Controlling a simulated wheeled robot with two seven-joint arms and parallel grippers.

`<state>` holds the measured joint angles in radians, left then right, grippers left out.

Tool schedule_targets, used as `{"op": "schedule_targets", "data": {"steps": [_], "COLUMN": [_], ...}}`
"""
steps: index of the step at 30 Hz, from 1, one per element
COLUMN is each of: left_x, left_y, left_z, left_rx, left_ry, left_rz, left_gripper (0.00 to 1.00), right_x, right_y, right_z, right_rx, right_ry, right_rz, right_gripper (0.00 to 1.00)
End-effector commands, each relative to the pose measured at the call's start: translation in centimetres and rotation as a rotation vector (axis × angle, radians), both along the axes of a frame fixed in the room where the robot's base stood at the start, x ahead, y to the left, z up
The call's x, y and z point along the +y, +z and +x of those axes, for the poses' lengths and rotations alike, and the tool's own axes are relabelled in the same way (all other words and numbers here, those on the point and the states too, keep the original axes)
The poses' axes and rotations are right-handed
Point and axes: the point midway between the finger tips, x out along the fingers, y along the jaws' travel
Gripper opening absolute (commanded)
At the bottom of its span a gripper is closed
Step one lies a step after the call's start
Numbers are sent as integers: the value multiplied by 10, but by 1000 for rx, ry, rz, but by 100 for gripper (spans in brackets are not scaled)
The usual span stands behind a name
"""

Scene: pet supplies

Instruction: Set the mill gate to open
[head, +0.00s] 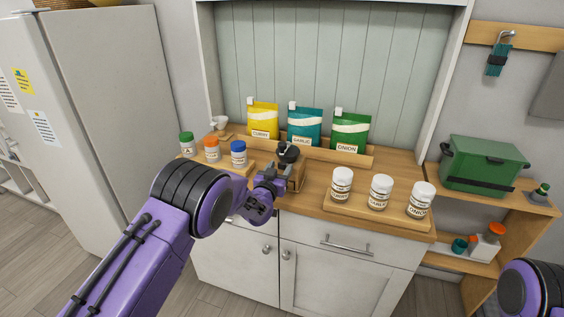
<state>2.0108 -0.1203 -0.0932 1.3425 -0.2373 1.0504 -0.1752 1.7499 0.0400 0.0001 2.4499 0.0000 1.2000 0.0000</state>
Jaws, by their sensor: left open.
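The mill (298,176) stands on the wooden counter, a small wooden body with a dark rounded top. My left gripper (276,181) is open, right in front of the mill's left side, and hides part of it. I cannot tell whether it touches the mill. The mill's gate is too small or hidden to make out, so its setting does not show. My right gripper is out of view; only part of my right arm shows at the lower right corner.
Three jars with green, orange and blue (238,153) lids stand left of the mill. Curry, garlic (304,126) and onion pouches stand behind it. Three white-lidded jars (380,191) stand on a tray at right. A green box (484,164) sits on the side shelf.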

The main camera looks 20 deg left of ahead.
Motion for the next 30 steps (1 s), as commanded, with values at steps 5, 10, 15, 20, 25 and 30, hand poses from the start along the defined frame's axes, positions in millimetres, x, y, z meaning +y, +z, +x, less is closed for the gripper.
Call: {"op": "schedule_targets", "data": {"steps": [5,10,15,20,25,30], "left_x": [-1,-1,-1,-1,-1,-1], "left_y": [1,-1,-1,0,0,0], "left_z": [18,22,22,22,22,22], "left_rx": [-1,1,1,1,-1,-2], "left_ry": [0,0,0,0,0,0], "left_rz": [-1,0,0,0,-1,-1], "left_gripper": [55,55,52,0,0,0], "right_x": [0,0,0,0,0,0], "right_y": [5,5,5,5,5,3], "right_z": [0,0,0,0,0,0], "right_rx": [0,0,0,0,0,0], "right_ry": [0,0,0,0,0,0], "right_rz": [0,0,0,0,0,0], "right_gripper": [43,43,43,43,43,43]}}
